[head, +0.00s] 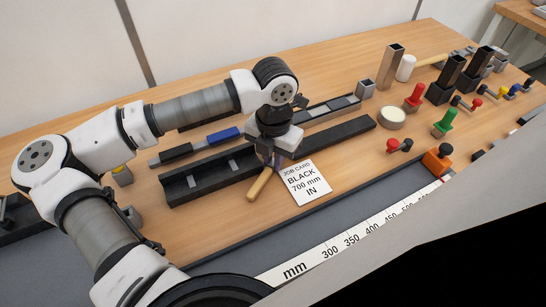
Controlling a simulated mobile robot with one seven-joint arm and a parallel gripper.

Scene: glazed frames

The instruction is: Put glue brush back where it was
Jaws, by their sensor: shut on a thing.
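The glue brush (260,184) shows as a pale wooden handle slanting down to the left from under my gripper (275,163). My gripper is shut on it; its fingertips and the brush's other end are mostly hidden by the gripper body. The handle is in front of the long dark channel tray (205,185), beside the white job card (305,183). I cannot tell whether the brush touches the bench.
A blue and black bar (205,143) lies behind the tray. A round tin (391,118), red clamp (414,98), green clamp (446,122) and orange block (437,160) stand to the right. A millimetre scale (350,240) runs along the front. Bare bench lies right of the card.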

